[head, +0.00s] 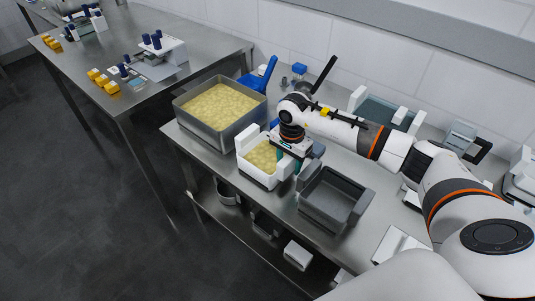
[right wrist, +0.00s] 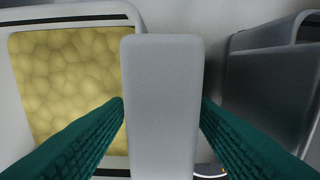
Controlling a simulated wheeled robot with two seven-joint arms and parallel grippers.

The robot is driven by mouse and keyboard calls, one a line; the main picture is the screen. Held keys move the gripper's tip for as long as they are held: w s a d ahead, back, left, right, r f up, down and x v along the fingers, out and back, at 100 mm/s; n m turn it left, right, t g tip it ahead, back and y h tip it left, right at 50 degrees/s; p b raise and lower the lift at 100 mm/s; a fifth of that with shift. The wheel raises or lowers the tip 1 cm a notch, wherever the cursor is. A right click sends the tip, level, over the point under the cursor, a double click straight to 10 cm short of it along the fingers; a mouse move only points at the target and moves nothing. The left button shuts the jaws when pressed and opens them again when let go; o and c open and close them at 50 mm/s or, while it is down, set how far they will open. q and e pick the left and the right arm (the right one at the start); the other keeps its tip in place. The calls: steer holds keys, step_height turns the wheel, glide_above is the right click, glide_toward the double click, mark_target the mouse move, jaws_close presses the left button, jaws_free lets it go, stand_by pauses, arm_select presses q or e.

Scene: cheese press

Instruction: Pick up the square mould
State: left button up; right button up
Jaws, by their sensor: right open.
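The white square mould (head: 254,174) stands on the steel table in the head view, with yellow curd (head: 262,155) in it and raised white lugs on two opposite sides. My right gripper (head: 288,163) is over its right side. In the right wrist view, my open green fingers (right wrist: 162,103) are on either side of a pale upright lug (right wrist: 162,65), with the curd (right wrist: 65,75) to the left. The fingers look close to the lug, but I cannot tell whether they touch it. My left gripper is not in view.
A large grey vat (head: 205,133) of curd stands behind the mould to the left. An empty dark grey box (head: 322,217) stands close on the right; its wall also shows in the right wrist view (right wrist: 262,85). A second steel table (head: 125,105) is at far left.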

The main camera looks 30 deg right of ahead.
steer(key=shift+f, duration=0.45)
steer(key=shift+c, duration=0.2)
jaws_close()
steer(key=shift+w+r, duration=0.1)
